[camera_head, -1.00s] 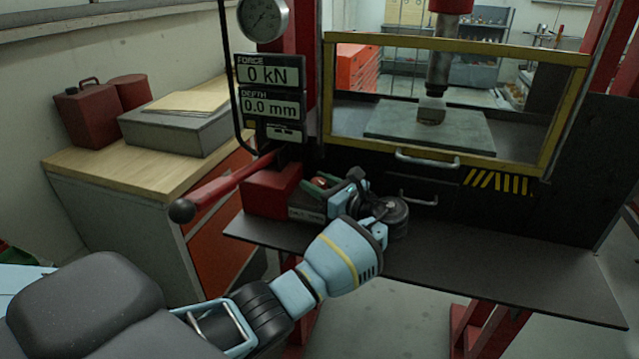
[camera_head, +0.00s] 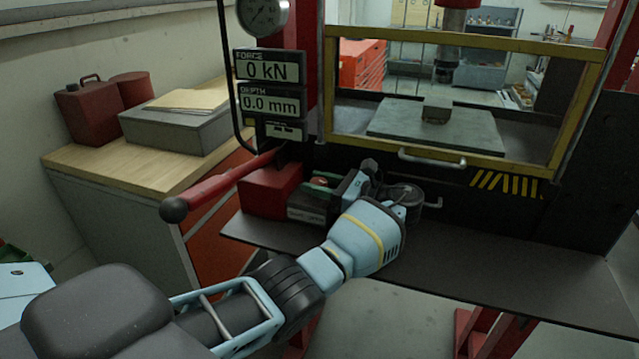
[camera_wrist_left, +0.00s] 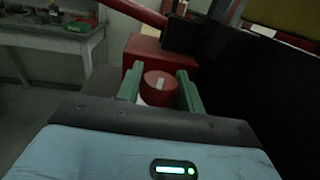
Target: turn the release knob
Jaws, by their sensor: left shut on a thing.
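The release knob (camera_wrist_left: 160,88) is a red round knob with a white mark on its face, in the middle of the left wrist view. My left gripper (camera_wrist_left: 158,78) is shut on it, with one green finger on each side. The white mark stands close to upright in that view. In the head view my left gripper (camera_head: 326,187) reaches in at the red pump block (camera_head: 268,192), and the knob is mostly hidden by the fingers and wrist. My right gripper is not in view.
A red lever (camera_head: 215,188) with a black ball end sticks out left of the gripper. The displays (camera_head: 268,85) read 0 kN and 0.0 mm. Behind the yellow-framed guard (camera_head: 470,165), the press ram (camera_head: 447,65) hangs above a block (camera_head: 437,110). The shelf (camera_head: 500,270) is clear at right.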

